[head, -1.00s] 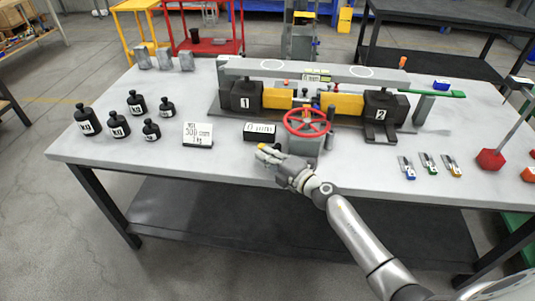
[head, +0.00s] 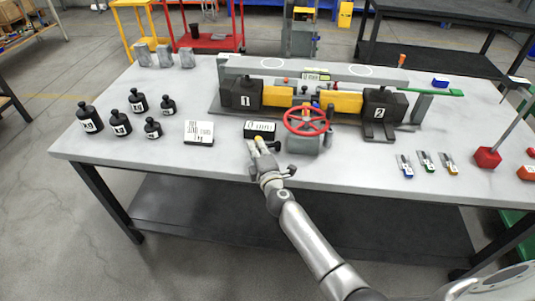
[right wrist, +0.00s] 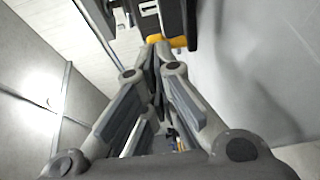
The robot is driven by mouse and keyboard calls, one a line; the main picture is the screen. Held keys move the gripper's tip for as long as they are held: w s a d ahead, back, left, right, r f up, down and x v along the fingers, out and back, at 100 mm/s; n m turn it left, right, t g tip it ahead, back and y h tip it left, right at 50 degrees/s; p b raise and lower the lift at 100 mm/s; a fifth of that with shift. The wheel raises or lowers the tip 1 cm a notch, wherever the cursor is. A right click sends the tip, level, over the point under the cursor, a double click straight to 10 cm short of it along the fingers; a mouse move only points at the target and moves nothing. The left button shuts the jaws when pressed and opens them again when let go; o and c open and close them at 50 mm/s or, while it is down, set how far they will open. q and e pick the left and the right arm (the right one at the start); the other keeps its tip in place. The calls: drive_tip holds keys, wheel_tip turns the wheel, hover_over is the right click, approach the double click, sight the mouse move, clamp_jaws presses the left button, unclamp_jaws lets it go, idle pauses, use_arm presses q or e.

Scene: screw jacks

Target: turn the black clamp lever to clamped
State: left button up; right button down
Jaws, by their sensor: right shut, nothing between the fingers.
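A small dark piece (head: 277,146) sticks out left of the housing. It may be the black clamp lever, but it is too small to tell its setting. My right gripper (head: 256,143) is shut and empty, just left of that dark piece and in front of the black display box (head: 260,128). My left gripper is out of view.
Several black weights and a white card (head: 199,132) stand to the left. Small coloured tags lie to the right. The bench's front strip is clear.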

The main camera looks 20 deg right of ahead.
drive_tip(key=shift+w+a+f+m+h, duration=0.1)
drive_tip(key=shift+w+a+m+h, duration=0.05)
drive_tip(key=shift+w+m+h, duration=0.2)
drive_tip(key=shift+w+b, duration=0.7)
drive_tip(key=shift+b, duration=0.05)
drive_tip(key=shift+w, duration=0.1)
drive_tip(key=shift+w+r, duration=0.1)
drive_tip(key=shift+r, duration=0.35)
